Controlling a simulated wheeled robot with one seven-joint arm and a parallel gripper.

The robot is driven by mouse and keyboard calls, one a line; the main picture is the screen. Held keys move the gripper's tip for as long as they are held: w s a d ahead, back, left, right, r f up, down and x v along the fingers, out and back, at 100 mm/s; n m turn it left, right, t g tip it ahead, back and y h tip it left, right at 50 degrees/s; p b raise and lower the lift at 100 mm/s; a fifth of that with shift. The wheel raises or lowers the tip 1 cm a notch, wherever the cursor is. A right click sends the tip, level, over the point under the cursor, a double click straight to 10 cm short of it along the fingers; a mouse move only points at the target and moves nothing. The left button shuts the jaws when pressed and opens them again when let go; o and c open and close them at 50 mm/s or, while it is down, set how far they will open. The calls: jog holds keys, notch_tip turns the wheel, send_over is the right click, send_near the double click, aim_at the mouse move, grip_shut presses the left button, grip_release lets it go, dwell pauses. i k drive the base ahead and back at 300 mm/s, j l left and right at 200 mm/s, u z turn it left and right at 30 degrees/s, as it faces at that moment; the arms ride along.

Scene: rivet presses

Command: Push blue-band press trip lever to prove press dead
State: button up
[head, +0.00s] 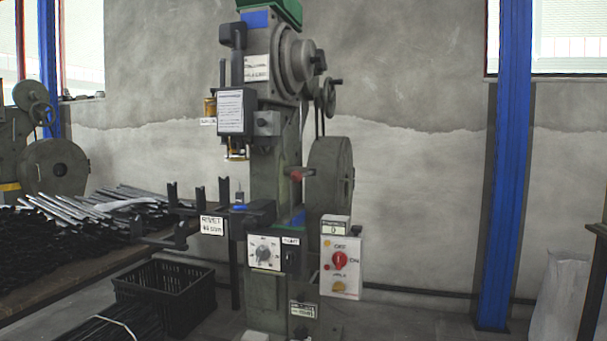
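A tall grey-green rivet press (265,140) stands upright in the middle of the head view, with blue patches near its top and low on its column. A short lever (302,174) with a red end sticks out from the column, in front of the flywheel (330,178). I cannot tell for sure that it is the trip lever. A white panel (341,280) at lower right of the press carries a red rotary switch (339,261) and OFF and ON lettering. A small box above it (335,228) appears to read 0. My gripper is not in view.
A second press (50,165) with a yellow band stands at far left, behind a bench (60,290) piled with dark and metal rods. A black crate (165,295) sits on the floor beside the press. A blue post (505,160) stands right. Floor between press and post looks clear.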

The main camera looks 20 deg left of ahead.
aim_at(296, 176)
jog(key=u, duration=0.5)
jog(key=i+l+u, duration=0.2)
jog(key=u, duration=0.15)
jog(key=i+l+u, duration=0.35)
jog(key=l+u, duration=0.35)
jog(key=i+l, duration=0.15)
jog(key=l, duration=0.2)
jog(key=i+l+u, duration=0.1)
jog(key=l, duration=0.3)
jog(key=i+l, duration=0.2)
jog(key=l, duration=0.15)
jog(key=i+l+u, duration=0.1)
jog(key=l, duration=0.3)
jog(key=i+l, duration=0.2)
jog(key=l, duration=0.15)
jog(key=i+l+u, duration=0.1)
jog(key=l, duration=0.3)
jog(key=i+l, duration=0.15)
jog(key=l, duration=0.25)
jog(key=i+l+u, duration=0.1)
jog(key=l, duration=0.3)
